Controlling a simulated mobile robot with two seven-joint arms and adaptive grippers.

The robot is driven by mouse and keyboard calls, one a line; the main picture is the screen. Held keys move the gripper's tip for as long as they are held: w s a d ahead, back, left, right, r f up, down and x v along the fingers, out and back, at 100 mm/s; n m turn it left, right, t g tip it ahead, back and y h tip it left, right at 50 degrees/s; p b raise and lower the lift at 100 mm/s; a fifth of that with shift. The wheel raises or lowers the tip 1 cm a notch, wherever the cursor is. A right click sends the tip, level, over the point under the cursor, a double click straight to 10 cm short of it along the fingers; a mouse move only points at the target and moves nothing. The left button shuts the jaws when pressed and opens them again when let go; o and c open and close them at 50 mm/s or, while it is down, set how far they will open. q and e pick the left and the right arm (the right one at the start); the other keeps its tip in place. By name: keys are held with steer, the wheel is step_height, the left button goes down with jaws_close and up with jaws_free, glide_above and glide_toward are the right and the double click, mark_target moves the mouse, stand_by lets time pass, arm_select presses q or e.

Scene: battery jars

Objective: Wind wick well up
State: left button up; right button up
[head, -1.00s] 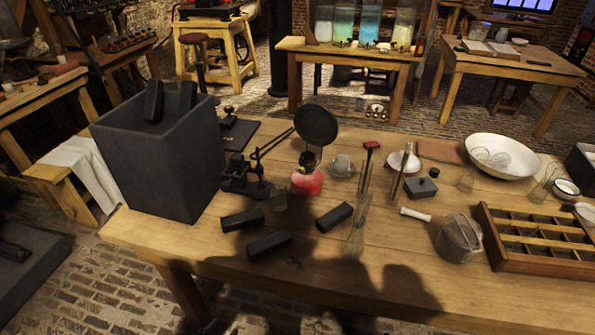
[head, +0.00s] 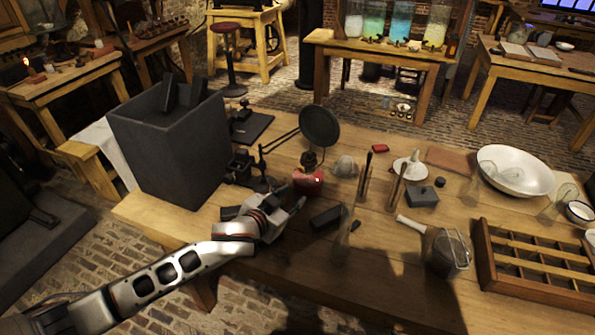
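A small lamp with a red, rounded base (head: 308,181) and a dark burner on top (head: 309,160) stands on the wooden table. A round dark disc (head: 319,126) on an arm stands just behind it. The wick and its winding knob are too small to make out. My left gripper (head: 294,207) reaches in from the lower left, just in front of and slightly left of the lamp base. It looks apart from the lamp, though the gap is hard to judge. Its fingers are too small and dim to tell open from shut. My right gripper is not in view.
A tall dark box (head: 165,150) stands at the left. A dark block (head: 327,218) lies right of my gripper, with glassware (head: 345,230) close by. A compartment tray (head: 535,265) and white bowl (head: 516,170) are at the right. The front middle is clear.

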arm_select(q)
glide_toward(301, 170)
steer(key=shift+x, duration=3.9)
steer(key=shift+a, duration=0.1)
jaws_close()
